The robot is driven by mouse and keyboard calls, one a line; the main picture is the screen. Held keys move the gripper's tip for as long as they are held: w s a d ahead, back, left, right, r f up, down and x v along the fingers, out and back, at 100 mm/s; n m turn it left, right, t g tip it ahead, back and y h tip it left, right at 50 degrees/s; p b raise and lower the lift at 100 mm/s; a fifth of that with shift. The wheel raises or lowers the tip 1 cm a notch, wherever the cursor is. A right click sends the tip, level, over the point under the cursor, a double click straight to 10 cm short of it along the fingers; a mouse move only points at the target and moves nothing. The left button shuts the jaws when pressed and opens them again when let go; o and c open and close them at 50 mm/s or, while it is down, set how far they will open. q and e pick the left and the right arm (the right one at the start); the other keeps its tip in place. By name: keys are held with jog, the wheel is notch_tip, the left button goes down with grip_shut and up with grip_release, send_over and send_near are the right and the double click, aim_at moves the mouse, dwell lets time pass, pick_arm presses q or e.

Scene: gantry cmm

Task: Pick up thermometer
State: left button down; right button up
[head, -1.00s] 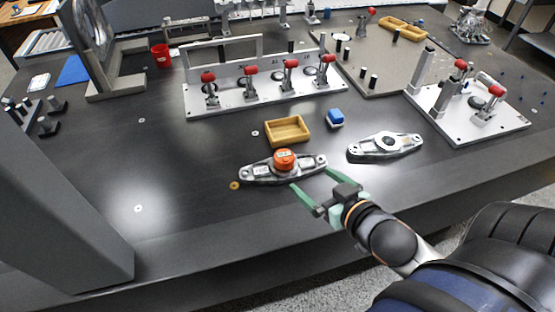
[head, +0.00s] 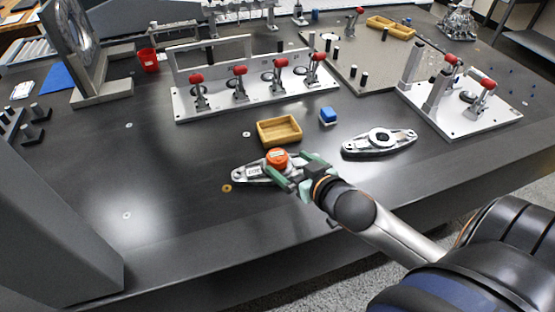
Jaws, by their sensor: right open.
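A round orange device (head: 277,157), which I take to be the thermometer, sits on top of a silver metal bracket (head: 247,174) on the dark table. My right gripper (head: 290,168) comes in from the lower right, with its green fingers open and their tips close to the orange device's right and near sides. The fingers cover the right part of the bracket. I cannot tell whether they touch the device. My left gripper is not in view.
A second silver bracket (head: 379,142) lies to the right. A clamp plate (head: 225,103) with red-tipped clamps stands further back. The table's left front is mostly clear.

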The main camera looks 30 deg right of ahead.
aim_at(281, 159)
jog(key=x, duration=0.4)
jog(key=shift+f+b, duration=0.25)
jog(key=shift+b, duration=0.1)
jog(key=shift+r, duration=0.1)
grip_shut()
dwell(0.4)
